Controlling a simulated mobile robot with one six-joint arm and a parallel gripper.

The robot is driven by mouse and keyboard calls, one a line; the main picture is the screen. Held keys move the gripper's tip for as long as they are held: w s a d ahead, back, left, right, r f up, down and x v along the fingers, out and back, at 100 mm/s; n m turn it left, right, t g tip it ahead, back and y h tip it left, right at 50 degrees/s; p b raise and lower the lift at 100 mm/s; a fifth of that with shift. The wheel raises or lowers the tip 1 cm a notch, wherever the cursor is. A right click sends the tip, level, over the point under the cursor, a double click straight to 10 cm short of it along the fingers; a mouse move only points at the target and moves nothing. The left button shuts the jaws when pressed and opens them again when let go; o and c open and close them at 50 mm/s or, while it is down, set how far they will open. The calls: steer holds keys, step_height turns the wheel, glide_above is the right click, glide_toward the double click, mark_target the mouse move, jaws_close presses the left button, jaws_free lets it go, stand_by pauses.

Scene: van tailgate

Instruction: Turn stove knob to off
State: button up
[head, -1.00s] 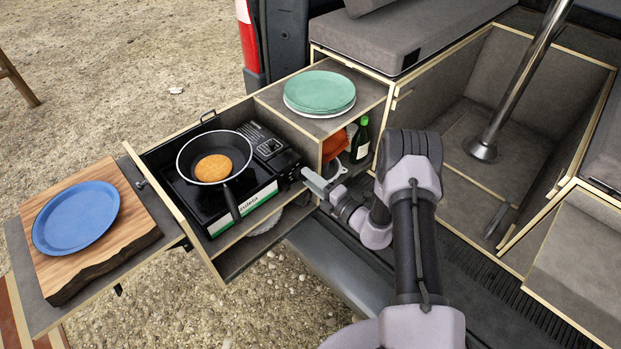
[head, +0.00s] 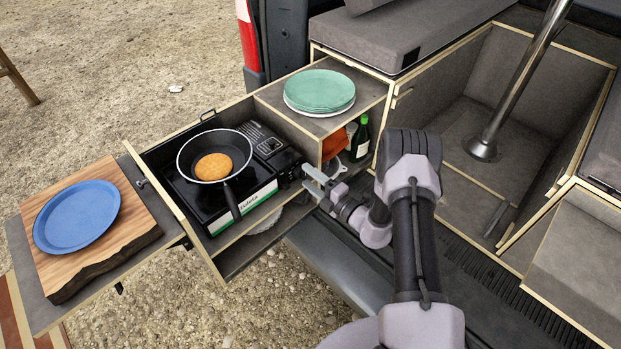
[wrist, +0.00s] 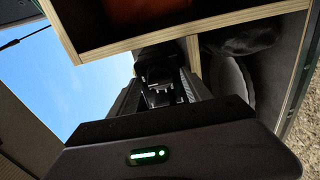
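The black portable stove (head: 272,150) sits in the pulled-out drawer, with a green and white label on its front side. A black frying pan (head: 184,158) with a round golden pancake (head: 213,167) stands on it, handle toward the viewer. I cannot make out the stove knob; the stove's right end is dark and partly behind my gripper. My gripper (head: 311,180) is just right of that end, with its two fingers apart and nothing seen between them.
Green plates (head: 320,91) lie on the shelf above a green-capped bottle (head: 360,139) and an orange item (head: 334,145). The drawer's wooden edge (head: 190,228) runs close by. A blue plate (head: 76,217) lies on a wooden board (head: 130,240) at left.

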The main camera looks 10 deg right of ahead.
steer(key=p+v, duration=0.3)
steer(key=v, duration=1.4)
steer(key=shift+s, duration=0.2)
steer(key=shift+d, duration=0.1)
steer(key=s+a+r+n+g+y+b, duration=0.1)
steer(key=s+a+r+n+g+y, duration=0.1)
steer(key=a+r+n+g, duration=0.65)
steer(key=s+a+r+n+g+y, duration=0.2)
steer(key=a+r+n+g+y, duration=0.3)
steer(key=r+n, duration=0.7)
steer(key=s+r+n+t+h, duration=0.1)
steer(key=s+r+n+h, duration=0.2)
steer(key=n, duration=0.4)
steer(key=s+r+n+t+h+b, duration=0.1)
steer(key=s+r+n+h, duration=0.2)
steer(key=s+n+h, duration=0.3)
steer(key=s+r+n+t+h+b, duration=0.1)
steer(key=s+r+n+h, duration=0.2)
steer(key=n, duration=0.7)
steer(key=s+h, duration=0.2)
steer(key=s, duration=0.1)
steer(key=shift+a+r+t, duration=0.35)
steer(key=shift+r, duration=0.05)
